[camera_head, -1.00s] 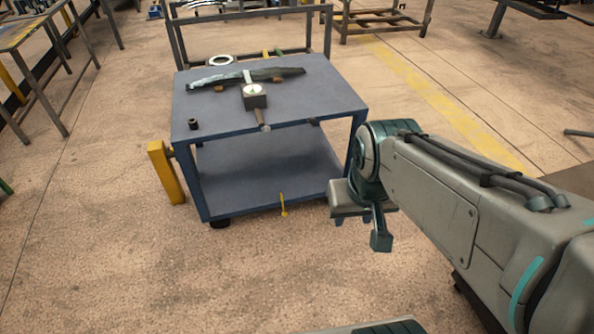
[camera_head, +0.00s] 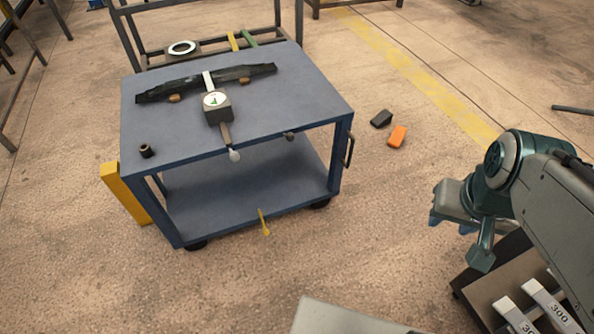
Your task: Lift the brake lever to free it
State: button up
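A blue cart (camera_head: 250,140) stands on the floor left of centre. A small thin yellow lever (camera_head: 264,222), which looks like the brake lever, is at the front edge of its lower shelf. It stands nearly upright, slightly tilted, with its lower end near the floor; nothing touches it. My gripper (camera_head: 452,220) is to the right of the cart, well apart from the lever. Its fingers point away or down and are small in view, so their opening does not show clearly.
On the cart top lie a dark leaf spring (camera_head: 206,83), a dial gauge (camera_head: 216,106) and a small dark cylinder (camera_head: 146,151). A yellow post (camera_head: 124,192) stands at its left. An orange block (camera_head: 397,136) and a dark block (camera_head: 381,119) lie on the floor. Floor before the cart is clear.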

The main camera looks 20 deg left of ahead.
aim_at(265, 231)
jog(key=u, duration=0.25)
jog(key=i, duration=0.9)
jog(key=u, duration=0.65)
